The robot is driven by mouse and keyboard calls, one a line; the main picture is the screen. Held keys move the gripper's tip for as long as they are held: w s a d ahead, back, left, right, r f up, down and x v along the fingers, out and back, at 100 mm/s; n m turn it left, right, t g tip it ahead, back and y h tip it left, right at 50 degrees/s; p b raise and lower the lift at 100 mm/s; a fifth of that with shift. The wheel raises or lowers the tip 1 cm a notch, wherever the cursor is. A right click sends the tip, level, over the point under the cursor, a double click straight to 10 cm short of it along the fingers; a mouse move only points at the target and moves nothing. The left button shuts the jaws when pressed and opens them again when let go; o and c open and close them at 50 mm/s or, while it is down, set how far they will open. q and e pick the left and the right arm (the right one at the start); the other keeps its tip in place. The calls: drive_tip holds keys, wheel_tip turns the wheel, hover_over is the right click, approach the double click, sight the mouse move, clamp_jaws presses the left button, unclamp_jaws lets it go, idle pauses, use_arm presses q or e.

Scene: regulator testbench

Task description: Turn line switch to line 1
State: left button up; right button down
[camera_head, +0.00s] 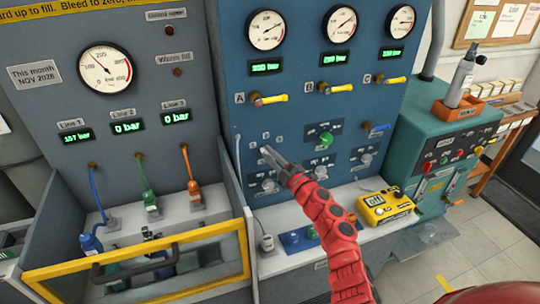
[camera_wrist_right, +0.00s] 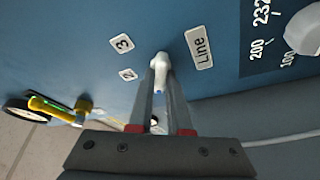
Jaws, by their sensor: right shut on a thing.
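The line switch (camera_wrist_right: 161,64) is a white knob on the blue panel, seen in the right wrist view beside a "Line" label (camera_wrist_right: 201,48). Number plates "3" (camera_wrist_right: 122,43) and "2" (camera_wrist_right: 127,75) show near it; I cannot make out a "1" plate. My right gripper (camera_wrist_right: 160,88) is shut on the switch, with its fingers on both sides of the knob. In the head view my right gripper (camera_head: 267,151) reaches the left part of the blue panel and hides the switch, with small plates around it. My left gripper is not in view.
The blue panel (camera_head: 300,110) carries gauges, yellow valve levers and a green knob (camera_head: 326,139) right of my gripper. A yellow meter (camera_head: 386,208) stands on the ledge below. The grey panel's bay has a yellow guard frame (camera_head: 135,260).

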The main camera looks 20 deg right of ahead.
idle(0.3)
drive_tip(key=c, duration=0.9)
unclamp_jaws()
drive_tip(key=shift+o, duration=0.2)
drive_tip(key=b+v, duration=0.5)
drive_tip(key=v, duration=1.2)
drive_tip(key=shift+s, duration=0.25)
